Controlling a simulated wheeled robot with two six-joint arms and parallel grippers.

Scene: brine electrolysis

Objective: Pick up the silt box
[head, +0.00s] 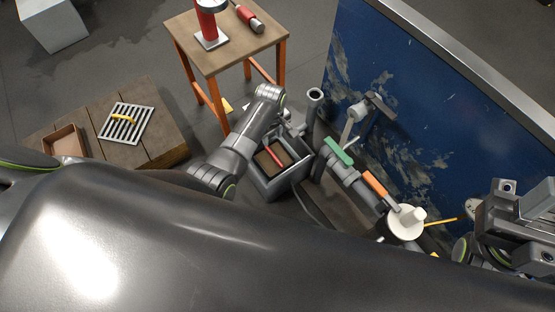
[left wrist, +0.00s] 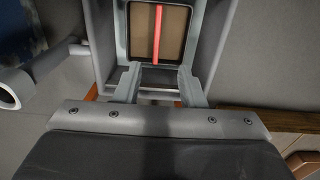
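A box with brown filling and a red bar across its top, which looks like the silt box (head: 281,151), sits inside a grey open-topped housing (head: 266,187). In the left wrist view the same box (left wrist: 143,36) lies straight ahead, its red bar running away from me. My left gripper (left wrist: 158,78) is open, its two fingers apart and empty, just short of the box. In the head view the left gripper (head: 293,128) is over the far side of the housing, partly hidden by its wrist. My right gripper (head: 520,222) is at the right edge, away from the box.
Grey pipework with a green lever (head: 338,151) and an orange lever (head: 374,183) stands right of the housing, before a blue panel (head: 395,95). A wooden table (head: 245,48) is behind. A low wooden platform (head: 165,130) holds a grate (head: 127,124) and brown tray (head: 65,131).

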